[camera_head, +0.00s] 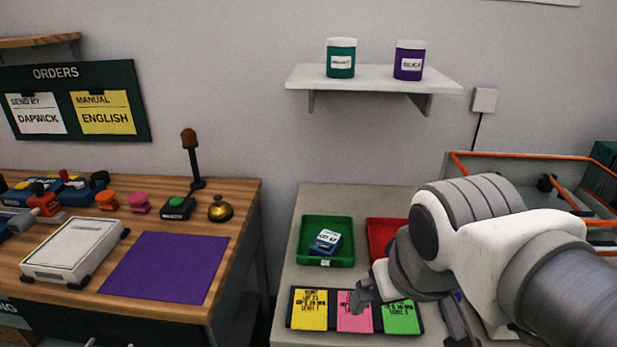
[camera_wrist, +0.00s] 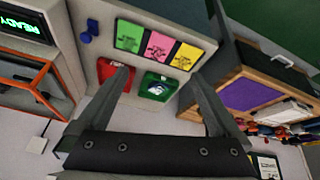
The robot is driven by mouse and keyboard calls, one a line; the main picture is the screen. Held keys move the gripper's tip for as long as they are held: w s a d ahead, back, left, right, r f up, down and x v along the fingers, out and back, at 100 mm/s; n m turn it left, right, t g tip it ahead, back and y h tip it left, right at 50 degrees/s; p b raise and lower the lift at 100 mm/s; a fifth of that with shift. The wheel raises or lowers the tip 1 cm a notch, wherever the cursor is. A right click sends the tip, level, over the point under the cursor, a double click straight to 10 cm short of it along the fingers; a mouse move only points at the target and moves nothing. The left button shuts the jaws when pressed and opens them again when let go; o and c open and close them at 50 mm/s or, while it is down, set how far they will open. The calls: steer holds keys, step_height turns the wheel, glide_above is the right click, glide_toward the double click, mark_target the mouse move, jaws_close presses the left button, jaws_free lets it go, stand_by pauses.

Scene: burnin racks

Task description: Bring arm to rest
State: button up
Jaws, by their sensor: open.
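My arm reaches in from the right in the head view, over the grey bench (camera_head: 318,202). My gripper (camera_head: 405,300) is partly hidden behind my own wrist there. In the wrist view my gripper (camera_wrist: 163,80) is open, with its two fingers spread wide and nothing between them. Beyond the fingers are a green tray (camera_head: 327,259) holding a small blue and white labelled item (camera_head: 326,241), and a red tray (camera_head: 381,232) that my arm partly covers. Yellow (camera_head: 309,309), pink (camera_head: 354,312) and green (camera_head: 402,317) cards lie in a dark holder in front of the trays.
An orange-edged rack (camera_head: 520,157) stands behind my arm at right. A wall shelf (camera_head: 370,80) holds green and purple jars. A wooden table (camera_head: 240,200) at left bears a purple mat (camera_head: 165,266), a white case (camera_head: 72,252) and a bell (camera_head: 221,208). A gap separates table and bench.

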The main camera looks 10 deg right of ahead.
steer(key=shift+s+a+r+m+y, duration=0.3)
steer(key=shift+s+a+r+m, duration=0.1)
steer(key=shift+a, duration=0.1)
step_height(320, 180, up, 10)
steer(key=p, duration=0.9)
steer(key=shift+f+p, duration=0.25)
steer(key=shift+p, duration=0.05)
